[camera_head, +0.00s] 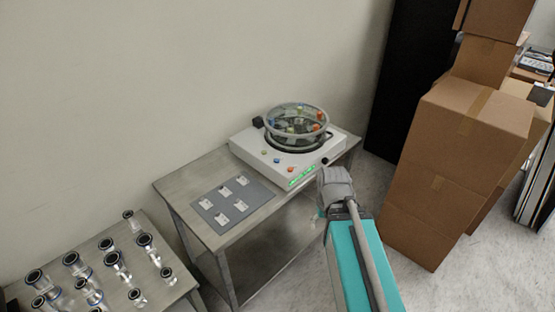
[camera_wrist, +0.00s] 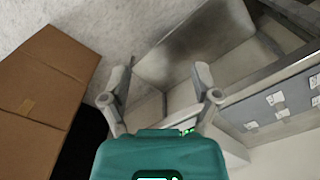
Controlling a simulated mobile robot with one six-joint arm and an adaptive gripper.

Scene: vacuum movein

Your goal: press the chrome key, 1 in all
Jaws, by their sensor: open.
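A white machine (camera_head: 291,155) with a round clear-lidded chamber (camera_head: 297,124) stands on the metal table. Its front shows a green lit display (camera_head: 301,176) and several small coloured knobs or buttons. I cannot make out which of them is the chrome key. My gripper (camera_head: 337,182) is off the machine's front right corner in the head view, apart from it as far as I can see. In the wrist view my gripper (camera_wrist: 161,82) is open and empty, its two fingers spread. Part of the machine (camera_wrist: 225,148) shows below the right finger there.
A grey panel with several white tags (camera_head: 231,200) lies on the metal table (camera_head: 176,185), left of the machine. Several metal fittings stand on a lower left table (camera_head: 183,287). Stacked cardboard boxes (camera_head: 465,140) stand at right, near my arm; a box (camera_wrist: 45,85) shows in the wrist view.

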